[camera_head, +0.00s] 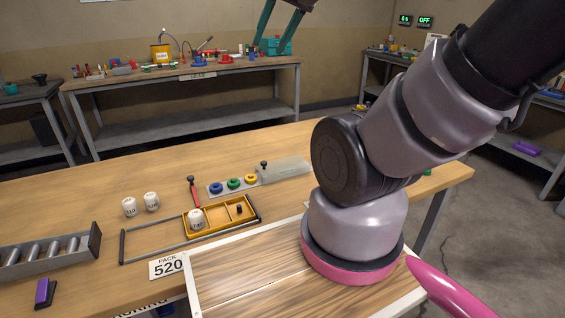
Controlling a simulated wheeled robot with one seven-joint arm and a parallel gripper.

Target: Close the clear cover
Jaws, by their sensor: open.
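The clear cover (287,171) is a flat transparent sheet on the work table, on the right part of a long panel. A black knob (264,164) stands at its left end. The panel's left part (212,193) is uncovered, with blue, green and yellow round buttons (234,183) in a row. My gripper (272,46) has teal fingers and hangs at the top of the view, well above and apart from the cover. Its fingers are apart and I see nothing held. Its upper part is cut off by the picture edge. My arm hides the table right of the cover.
The table's back left is clear.

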